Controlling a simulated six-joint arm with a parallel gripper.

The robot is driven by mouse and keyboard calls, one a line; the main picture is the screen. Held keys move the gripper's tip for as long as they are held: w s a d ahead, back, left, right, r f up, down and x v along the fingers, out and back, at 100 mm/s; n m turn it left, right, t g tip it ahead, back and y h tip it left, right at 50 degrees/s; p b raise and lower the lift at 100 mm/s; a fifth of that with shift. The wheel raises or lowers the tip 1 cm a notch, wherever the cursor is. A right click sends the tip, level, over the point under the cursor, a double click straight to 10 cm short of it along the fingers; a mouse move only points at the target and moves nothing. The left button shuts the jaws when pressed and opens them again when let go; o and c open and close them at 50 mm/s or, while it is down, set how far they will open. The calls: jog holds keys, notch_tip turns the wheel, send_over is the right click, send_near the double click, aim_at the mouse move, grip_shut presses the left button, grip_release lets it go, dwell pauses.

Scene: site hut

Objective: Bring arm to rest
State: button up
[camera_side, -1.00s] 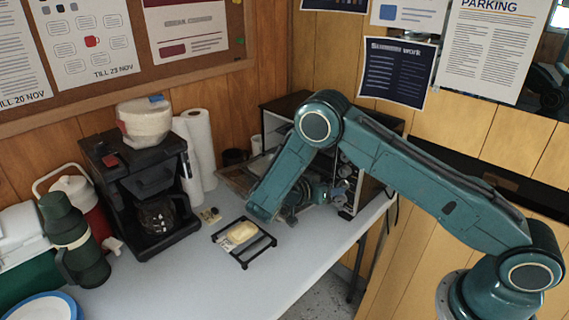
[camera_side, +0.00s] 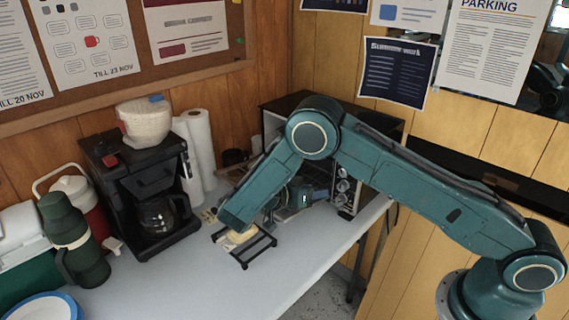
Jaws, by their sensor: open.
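My gripper (camera_side: 312,196) is small in the picture, on the far side of my forearm and in front of the toaster oven (camera_side: 346,196). It looks open, with nothing seen in it; my own arm partly hides it and its fingertips are hard to make out. My forearm slants down to the left, and its lower end overlaps the black rack in the picture. The black rack (camera_side: 259,251) lies on the table with a pale yellow block (camera_side: 240,237) on it, now partly covered by my arm.
A coffee maker (camera_side: 120,190), paper towel rolls (camera_side: 200,140) and a green flask (camera_side: 75,240) stand to the left. The white table (camera_side: 180,285) is clear in front of the rack.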

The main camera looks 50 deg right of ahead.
jog(key=shift+r, duration=0.1)
jog(key=s+d+r+n+t+y, duration=0.1)
jog(key=s+r+n+t+y, duration=0.2)
jog(key=r, duration=0.5)
jog(key=s+d+r+n+y, duration=0.1)
jog(key=s+r+n+y, duration=0.35)
jog(key=r, duration=0.45)
jog(key=s+a+r+n+t+y, duration=0.2)
jog(key=s+a+n+y, duration=0.1)
jog(key=s, duration=0.6)
jog(key=s+a+r+n+t+y, duration=0.2)
jog(key=s+n, duration=0.3)
jog(key=s, duration=0.5)
jog(key=shift+s+a+r+y, duration=0.15)
jog(key=shift+a+r+y, duration=0.4)
